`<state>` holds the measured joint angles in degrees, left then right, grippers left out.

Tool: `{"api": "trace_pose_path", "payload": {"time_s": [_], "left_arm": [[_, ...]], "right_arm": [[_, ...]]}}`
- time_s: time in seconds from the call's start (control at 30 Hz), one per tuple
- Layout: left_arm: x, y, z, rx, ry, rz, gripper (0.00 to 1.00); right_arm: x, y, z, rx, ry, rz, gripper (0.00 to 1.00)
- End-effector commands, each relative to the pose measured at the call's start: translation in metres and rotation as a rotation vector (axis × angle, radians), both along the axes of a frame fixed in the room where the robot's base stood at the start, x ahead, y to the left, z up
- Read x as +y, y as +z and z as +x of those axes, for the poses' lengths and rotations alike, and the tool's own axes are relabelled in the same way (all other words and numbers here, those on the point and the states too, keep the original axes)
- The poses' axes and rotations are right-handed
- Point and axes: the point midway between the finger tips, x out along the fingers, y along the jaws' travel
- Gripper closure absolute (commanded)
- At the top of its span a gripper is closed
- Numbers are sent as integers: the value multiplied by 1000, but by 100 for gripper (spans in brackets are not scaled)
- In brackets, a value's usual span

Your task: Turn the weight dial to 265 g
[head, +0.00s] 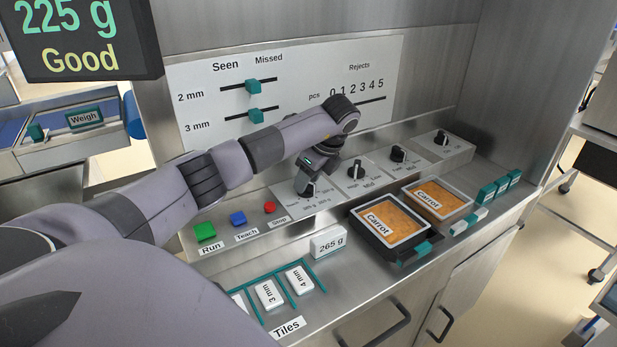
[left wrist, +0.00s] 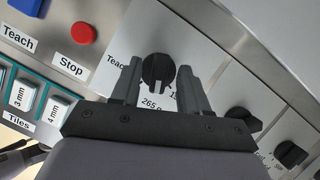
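The weight dial is a black knob (head: 308,189) on a light plate right of the Stop button. In the left wrist view the knob (left wrist: 158,68) sits between the two fingertips, with the printed marks "Teach" and "265 g" partly showing around it. My left gripper (head: 312,176) points down at this dial. In the left wrist view its fingers (left wrist: 158,85) stand apart, one on each side of the knob; whether they touch it I cannot tell. The display (head: 85,35) reads "225 g" and "Good".
Green Run (head: 205,231), blue Teach (head: 238,218) and red Stop (head: 269,207) buttons lie left of the dial. More black knobs (head: 355,169) stand to its right. Carrot trays (head: 391,221), a "265 g" tile (head: 328,242) and a tile rack (head: 321,287) are in front.

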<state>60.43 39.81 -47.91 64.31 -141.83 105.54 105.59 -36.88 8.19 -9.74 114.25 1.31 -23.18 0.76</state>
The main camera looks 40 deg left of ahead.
Motion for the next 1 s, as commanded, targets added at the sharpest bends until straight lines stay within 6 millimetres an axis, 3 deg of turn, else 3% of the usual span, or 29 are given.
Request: {"api": "trace_pose_path", "payload": {"time_s": [0.17, 0.43, 0.6, 1.0], "left_arm": [[-4, 8, 1, -2, -2, -1, 55], [-20, 48, 3, -4, -2, -1, 55], [-26, 63, 3, -1, -1, -1, 55], [-27, 66, 3, 0, 0, 0, 55]], "right_arm": [[0, 1, 0, -1, 1, 1, 100], [1, 0, 0, -1, 1, 1, 100], [1, 0, 0, 0, 2, 0, 100], [0, -1, -1, 1, 4, -2, 100]]}}
